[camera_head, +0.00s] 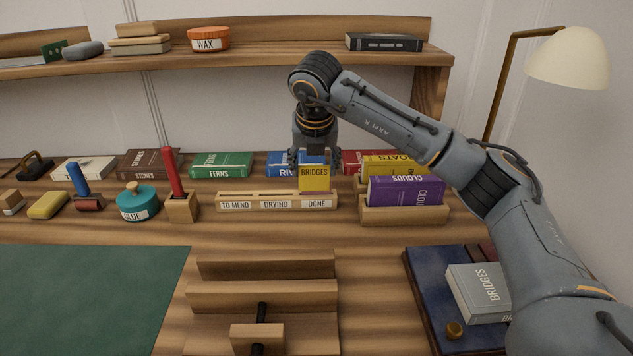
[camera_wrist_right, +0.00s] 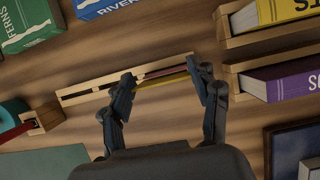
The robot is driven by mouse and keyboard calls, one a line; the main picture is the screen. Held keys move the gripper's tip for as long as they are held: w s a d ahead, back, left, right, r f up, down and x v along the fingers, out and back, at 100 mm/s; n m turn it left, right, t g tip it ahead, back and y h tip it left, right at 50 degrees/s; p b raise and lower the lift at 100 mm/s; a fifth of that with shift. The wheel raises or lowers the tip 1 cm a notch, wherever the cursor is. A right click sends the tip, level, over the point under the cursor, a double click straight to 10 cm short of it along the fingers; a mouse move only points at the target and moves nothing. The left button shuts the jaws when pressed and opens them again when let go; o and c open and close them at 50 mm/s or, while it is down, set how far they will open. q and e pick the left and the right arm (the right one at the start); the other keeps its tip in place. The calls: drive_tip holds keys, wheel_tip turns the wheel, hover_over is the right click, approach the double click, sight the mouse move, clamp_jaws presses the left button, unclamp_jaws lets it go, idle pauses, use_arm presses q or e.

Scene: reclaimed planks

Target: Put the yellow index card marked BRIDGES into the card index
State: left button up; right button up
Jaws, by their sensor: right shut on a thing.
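The yellow card marked BRIDGES (camera_head: 314,180) is upright, its lettering facing me. My right gripper (camera_head: 314,158) is shut on it, with a finger at each side edge. In the wrist view the card (camera_wrist_right: 165,78) shows as a thin yellow edge between the fingertips (camera_wrist_right: 166,84). The card's lower edge meets the top of the low slotted wooden rack (camera_head: 262,206), above the DONE label at the right end. I cannot tell how far it sits in the slot. My left gripper is not in view.
Wooden holders with a purple CLOUDS book (camera_head: 405,191) and a yellow BOATS book (camera_head: 388,165) stand right of the rack. A red-handled tool in a block (camera_head: 182,207) stands left. RIVERS (camera_head: 281,164) is behind. A wooden press (camera_head: 262,296) is in front.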

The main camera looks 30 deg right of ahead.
sight(316, 174)
drive_tip(key=shift+w+d+f, duration=0.1)
drive_tip(key=shift+d+f, duration=0.1)
drive_tip(key=shift+f, duration=0.15)
wheel_tip(316, 174, down, 3)
drive_tip(key=shift+d+r+b, duration=0.15)
drive_tip(key=shift+r+b, duration=0.05)
drive_tip(key=shift+b, duration=0.2)
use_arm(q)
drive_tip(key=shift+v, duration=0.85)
use_arm(e)
drive_tip(key=shift+f, duration=0.35)
drive_tip(key=shift+c, duration=0.8)
drive_tip(key=o, duration=0.9)
drive_tip(key=shift+c, duration=0.2)
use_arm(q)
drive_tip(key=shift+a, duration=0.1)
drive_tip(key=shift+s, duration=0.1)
use_arm(e)
drive_tip(key=shift+r, duration=0.15)
drive_tip(key=shift+r, duration=0.35)
use_arm(q)
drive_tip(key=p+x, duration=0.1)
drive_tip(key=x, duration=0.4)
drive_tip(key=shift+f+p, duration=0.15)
drive_tip(key=shift+p, duration=0.25)
use_arm(e)
drive_tip(key=v, duration=1.1)
